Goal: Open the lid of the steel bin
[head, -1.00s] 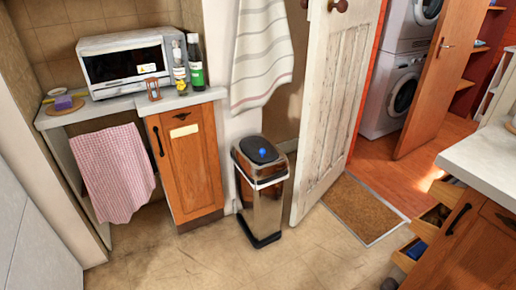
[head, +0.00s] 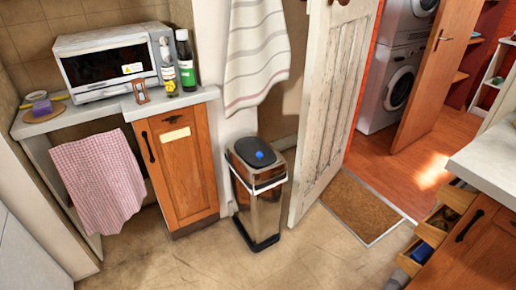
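The steel bin (head: 258,206) stands upright on the floor in the middle of the head view, between the wooden cabinet and the white door. Its body is shiny steel with a dark base. Its dark lid (head: 246,151) lies shut on top, and a small blue thing (head: 259,155) shows on the lid. Neither of my grippers is in view.
The wooden cabinet (head: 183,180) with a microwave (head: 112,65) above is left of the bin. The open white door (head: 325,110) and a doormat (head: 362,206) are to its right. Drawers (head: 432,232) stand open at the right counter. Floor before the bin is clear.

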